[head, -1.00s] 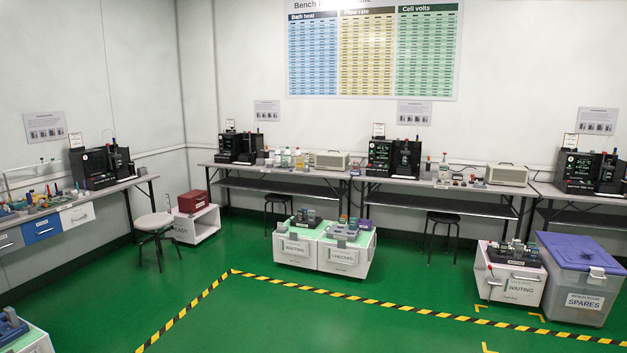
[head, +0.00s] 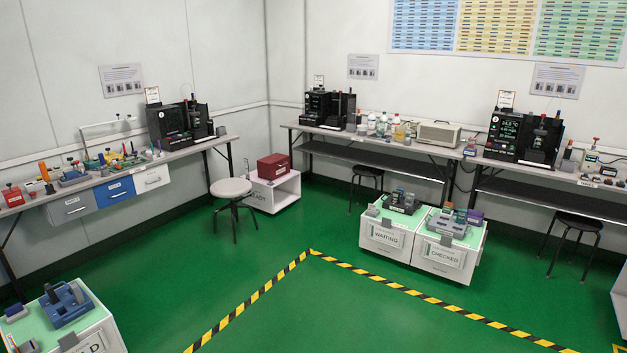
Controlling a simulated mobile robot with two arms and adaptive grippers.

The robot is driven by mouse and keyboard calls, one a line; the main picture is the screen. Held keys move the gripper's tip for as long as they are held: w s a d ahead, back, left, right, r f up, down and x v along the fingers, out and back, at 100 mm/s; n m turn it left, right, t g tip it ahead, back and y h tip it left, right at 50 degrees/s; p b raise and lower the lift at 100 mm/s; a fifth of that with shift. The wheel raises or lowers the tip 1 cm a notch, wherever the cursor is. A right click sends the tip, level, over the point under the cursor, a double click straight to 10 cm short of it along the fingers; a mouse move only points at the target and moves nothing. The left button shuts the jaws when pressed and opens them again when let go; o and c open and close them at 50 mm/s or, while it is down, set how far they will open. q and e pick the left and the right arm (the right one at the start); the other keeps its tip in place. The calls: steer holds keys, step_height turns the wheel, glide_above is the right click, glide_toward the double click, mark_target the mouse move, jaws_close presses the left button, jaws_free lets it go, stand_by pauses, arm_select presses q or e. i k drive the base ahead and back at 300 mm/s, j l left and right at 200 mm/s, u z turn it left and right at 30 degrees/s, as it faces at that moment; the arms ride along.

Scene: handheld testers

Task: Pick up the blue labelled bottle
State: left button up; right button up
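A small group of bottles (head: 382,125) stands upright on the back bench (head: 430,150), between a black tester and a beige box. Some look clear or white, and one is yellowish (head: 399,132). They are too small here to tell which has a blue label. Neither of my grippers is in view.
Two white crates marked WAITING (head: 385,236) and CHECKED (head: 444,256) stand on the floor before the back bench. A stool (head: 231,189) stands by the left bench. Black-and-yellow tape (head: 427,306) crosses the open green floor.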

mark_target(371, 123)
steer(key=i+u, duration=0.15)
steer(key=i, duration=2.15)
steer(key=i+z, duration=0.1)
steer(key=i, duration=0.6)
steer(key=i+j+z, duration=0.1)
steer(key=i, duration=0.65)
steer(key=i+j+z, duration=0.1)
steer(key=i, duration=0.6)
